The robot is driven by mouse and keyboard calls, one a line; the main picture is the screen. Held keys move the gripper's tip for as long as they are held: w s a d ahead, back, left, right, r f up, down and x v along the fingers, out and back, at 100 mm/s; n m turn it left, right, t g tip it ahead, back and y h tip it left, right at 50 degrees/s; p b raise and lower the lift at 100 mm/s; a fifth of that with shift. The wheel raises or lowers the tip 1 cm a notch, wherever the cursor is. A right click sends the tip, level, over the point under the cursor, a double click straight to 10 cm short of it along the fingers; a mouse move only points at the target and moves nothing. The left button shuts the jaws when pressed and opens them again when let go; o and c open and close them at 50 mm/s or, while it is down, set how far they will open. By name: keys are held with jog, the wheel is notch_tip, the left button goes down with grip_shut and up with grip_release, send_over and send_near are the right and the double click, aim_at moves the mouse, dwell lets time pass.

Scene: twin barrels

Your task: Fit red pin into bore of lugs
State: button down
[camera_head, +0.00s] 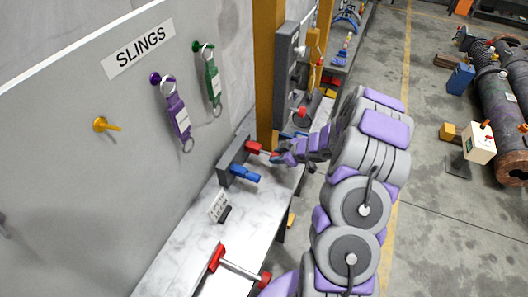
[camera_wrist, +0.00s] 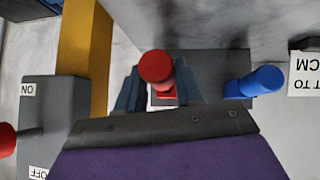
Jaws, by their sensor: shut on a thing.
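My gripper (camera_head: 277,158) reaches over the pale shelf from the right, beside a dark grey block. In the wrist view its two blue-grey fingers (camera_wrist: 158,92) are closed around the red pin (camera_wrist: 155,67), whose round head faces the camera. Another red part (camera_wrist: 166,94) shows just behind the head. In the head view a red sleeve (camera_head: 253,147) sits at the block, and a short pale rod runs from it towards my fingertips. I cannot tell how deep the pin sits there. I cannot make out the lugs and their bore with certainty.
A blue cylinder (camera_head: 245,173) sticks out of the grey block (camera_head: 232,158), close beside the red one; it also shows in the wrist view (camera_wrist: 256,82). A yellow post (camera_head: 268,80) and an ON/OFF box (camera_wrist: 45,115) stand nearby. Another red-ended rod (camera_head: 240,267) lies nearer on the shelf.

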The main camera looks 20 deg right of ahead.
jog(key=shift+s+d+f+p, duration=0.2)
jog(key=shift+s+d+p, duration=0.5)
jog(key=shift+s+d, duration=0.7)
jog(key=shift+s+d+f+p, duration=0.15)
jog(key=shift+s+d+p, duration=0.5)
jog(key=shift+s+d, duration=0.75)
